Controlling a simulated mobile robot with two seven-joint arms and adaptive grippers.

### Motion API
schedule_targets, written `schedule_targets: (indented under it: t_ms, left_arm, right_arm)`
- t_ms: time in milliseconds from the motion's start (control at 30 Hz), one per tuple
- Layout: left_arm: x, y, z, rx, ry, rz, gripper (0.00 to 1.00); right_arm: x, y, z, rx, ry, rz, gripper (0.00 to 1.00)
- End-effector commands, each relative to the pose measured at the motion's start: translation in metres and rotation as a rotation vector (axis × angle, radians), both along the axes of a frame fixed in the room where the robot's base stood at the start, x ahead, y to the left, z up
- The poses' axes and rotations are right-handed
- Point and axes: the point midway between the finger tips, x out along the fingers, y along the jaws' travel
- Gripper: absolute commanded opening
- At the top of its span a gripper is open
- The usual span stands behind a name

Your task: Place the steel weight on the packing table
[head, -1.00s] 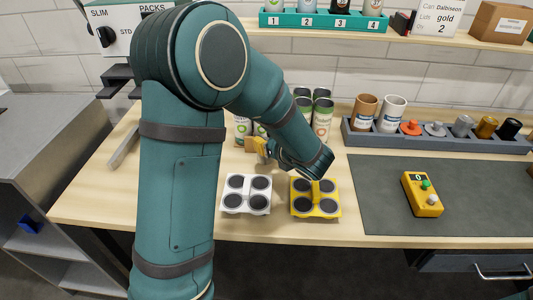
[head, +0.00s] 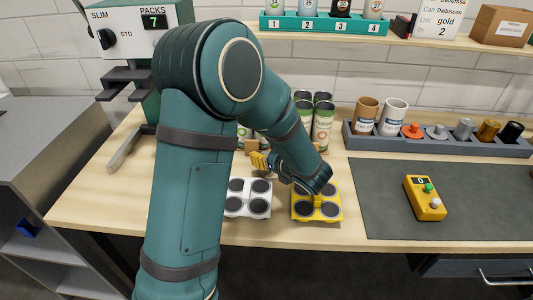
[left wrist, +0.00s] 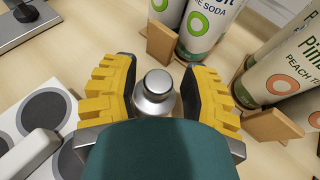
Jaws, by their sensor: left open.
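The steel weight (left wrist: 157,90) is a shiny silver knobbed piece. In the left wrist view it stands upright on the wooden packing table (left wrist: 90,33), between the yellow fingers of my left gripper (left wrist: 160,82). The fingers are open, one on each side, with a small gap to the weight. In the head view my left gripper (head: 258,158) is low over the table behind the white four-pad tray; the weight cannot be made out there. The packing table (head: 105,205) also shows in the head view. My right gripper is not in view.
Several tall cans (head: 323,123) stand close behind the gripper, with wooden blocks (left wrist: 161,42) near them. The white tray (head: 232,214) and yellow tray (head: 336,214) are in front. A grey rack (head: 436,143) and a yellow button box (head: 425,198) are at right.

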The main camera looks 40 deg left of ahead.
Motion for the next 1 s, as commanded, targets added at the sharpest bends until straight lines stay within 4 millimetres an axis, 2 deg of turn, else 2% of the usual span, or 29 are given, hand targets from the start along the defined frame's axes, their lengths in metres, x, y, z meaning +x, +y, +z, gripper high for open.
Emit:
schedule_targets:
  t_ms: [167, 500, 633, 800, 1000]
  left_arm:
    - [-0.004, -0.014, 0.007, -0.001, -0.002, -0.002, 0.45]
    - [-0.028, -0.072, 0.033, 0.0, -0.001, -0.005, 0.45]
    - [-0.035, -0.089, 0.04, 0.0, -0.001, -0.003, 0.45]
    - [-0.04, -0.101, 0.045, 0.0, -0.001, -0.001, 0.45]
    - [-0.041, -0.104, 0.045, 0.0, 0.0, 0.0, 0.45]
  right_arm:
    - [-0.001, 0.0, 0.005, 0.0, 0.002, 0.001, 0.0]
    - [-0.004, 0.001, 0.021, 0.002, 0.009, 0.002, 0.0]
    - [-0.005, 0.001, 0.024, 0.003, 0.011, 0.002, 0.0]
    - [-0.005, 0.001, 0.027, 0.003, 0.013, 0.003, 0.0]
    - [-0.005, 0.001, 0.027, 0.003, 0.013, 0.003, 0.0]
